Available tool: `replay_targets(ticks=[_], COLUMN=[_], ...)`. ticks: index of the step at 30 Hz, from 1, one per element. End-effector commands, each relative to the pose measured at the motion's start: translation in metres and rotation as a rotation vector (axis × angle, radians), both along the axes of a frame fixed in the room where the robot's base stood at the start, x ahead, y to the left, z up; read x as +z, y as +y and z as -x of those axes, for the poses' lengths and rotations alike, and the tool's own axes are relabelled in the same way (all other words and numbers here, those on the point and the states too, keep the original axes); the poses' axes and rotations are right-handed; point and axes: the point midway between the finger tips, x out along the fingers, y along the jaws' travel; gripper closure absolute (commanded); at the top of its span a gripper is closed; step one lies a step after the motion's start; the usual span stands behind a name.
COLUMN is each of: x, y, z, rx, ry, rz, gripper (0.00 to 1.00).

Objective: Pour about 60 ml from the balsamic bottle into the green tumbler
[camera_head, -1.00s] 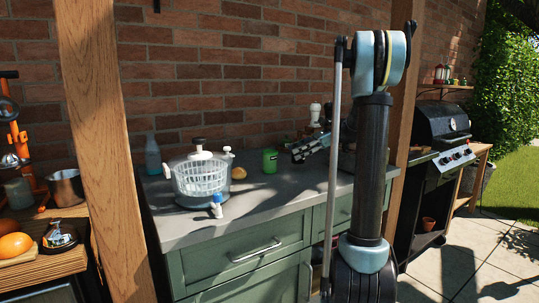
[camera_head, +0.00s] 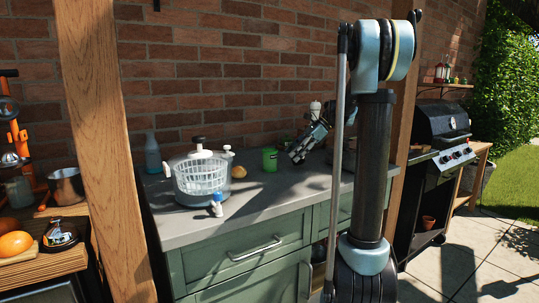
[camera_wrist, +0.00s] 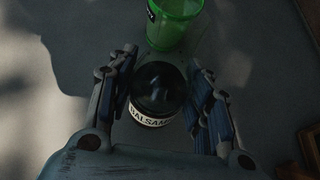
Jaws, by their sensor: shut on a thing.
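The balsamic bottle (camera_wrist: 153,121) is dark, with a white label partly reading "BALSAM". In the wrist view it sits between the fingers of my gripper (camera_wrist: 157,95), which is shut on it. The green tumbler (camera_head: 270,159) stands upright on the grey counter, just left of my gripper (camera_head: 295,156) in the head view. In the wrist view the tumbler (camera_wrist: 173,25) is just beyond the bottle, at the top edge. I cannot make out the bottle in the head view, nor tell its exact tilt or what is inside the tumbler.
A wooden post (camera_head: 100,150) rises at the left. A wooden-framed object (camera_wrist: 308,145) shows at the wrist view's right edge.

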Motion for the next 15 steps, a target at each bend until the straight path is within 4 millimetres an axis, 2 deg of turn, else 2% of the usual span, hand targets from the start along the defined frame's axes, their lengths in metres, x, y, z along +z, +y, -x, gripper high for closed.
replay_targets(ticks=[15], x=[-0.003], y=[0.014], z=[0.002], rx=[0.001], ry=[-0.06], rz=[0.329], gripper=[0.86])
